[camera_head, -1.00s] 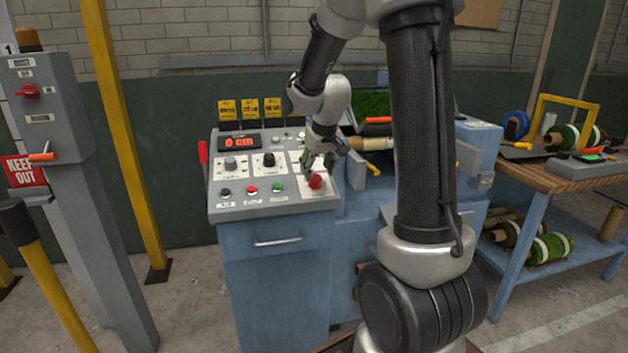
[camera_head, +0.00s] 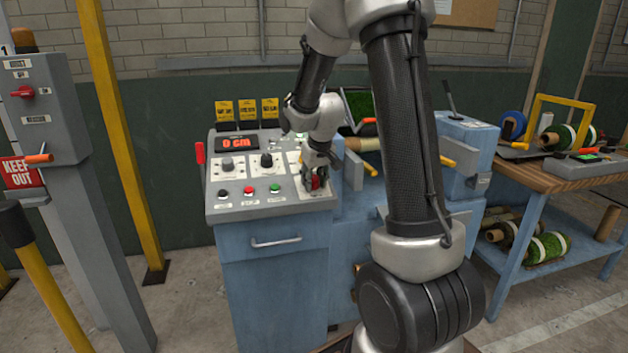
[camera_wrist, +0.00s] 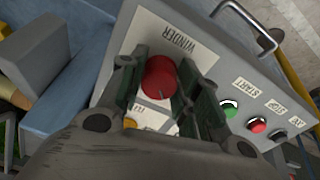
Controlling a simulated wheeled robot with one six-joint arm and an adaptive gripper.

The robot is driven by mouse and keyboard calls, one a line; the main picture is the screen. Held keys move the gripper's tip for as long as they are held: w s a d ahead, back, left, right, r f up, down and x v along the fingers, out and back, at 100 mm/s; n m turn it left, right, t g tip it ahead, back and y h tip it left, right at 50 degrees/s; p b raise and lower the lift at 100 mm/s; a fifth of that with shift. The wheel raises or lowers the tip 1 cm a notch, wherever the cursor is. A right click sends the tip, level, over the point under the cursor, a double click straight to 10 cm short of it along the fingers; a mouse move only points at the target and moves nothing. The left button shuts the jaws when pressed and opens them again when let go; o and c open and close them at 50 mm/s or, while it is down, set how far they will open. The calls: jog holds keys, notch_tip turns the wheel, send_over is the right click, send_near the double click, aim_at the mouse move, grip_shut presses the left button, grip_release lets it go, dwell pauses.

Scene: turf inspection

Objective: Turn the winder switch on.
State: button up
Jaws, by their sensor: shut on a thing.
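The winder switch is a round red knob (camera_wrist: 159,77) on a pale plate marked WINDER, on the sloped top of the grey control panel (camera_head: 231,205). In the wrist view the fingers of my gripper (camera_wrist: 160,88) stand on both sides of the knob, shut on it. In the head view my gripper (camera_head: 316,177) is down at the panel's right part, and the red knob (camera_head: 316,183) shows only partly between the fingers. The knob's lower rim and its exact pointer direction are hard to make out.
A green button (camera_wrist: 229,106), a red button (camera_wrist: 257,125) and a black button (camera_wrist: 278,136) sit close beside the knob. A red display (camera_head: 236,143) and two black-and-grey dials are farther back. A yellow post (camera_head: 127,150) stands left of the panel.

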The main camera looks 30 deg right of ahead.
jog(key=shift+m, duration=0.5)
jog(key=m, duration=0.8)
jog(key=shift+a, duration=0.1)
jog(key=m, duration=0.5)
jog(key=shift+w+h, duration=0.1)
jog(key=shift+h, duration=0.2)
jog(key=shift+w+r+m+g, duration=0.1)
jog(key=shift+m+g, duration=0.2)
jog(key=shift+m, duration=1.7)
jog(key=o, duration=1)
